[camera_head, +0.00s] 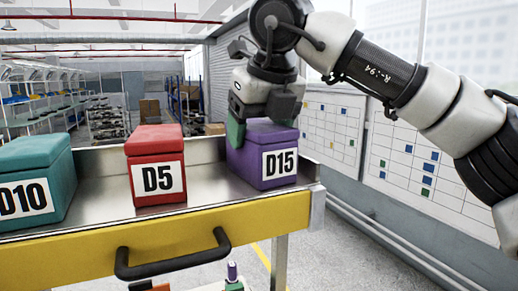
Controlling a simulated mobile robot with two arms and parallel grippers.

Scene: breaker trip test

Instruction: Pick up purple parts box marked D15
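The purple parts box (264,166) marked D15 stands upright at the right end of the metal cart top, its label facing me. My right gripper (264,122) is over its top, pointing down. One green-tipped finger shows at the box's upper left edge; the other is mostly hidden. I cannot tell whether the fingers grip the box or only stand around it. The box appears to rest on the cart surface. My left gripper is not in view.
A red box (155,160) marked D5 stands left of the purple one, with a gap between them. A teal box (37,180) marked D10 is at the far left. The cart (90,262) has a yellow front and a black handle (172,262). A wall with charts (332,130) is at the right.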

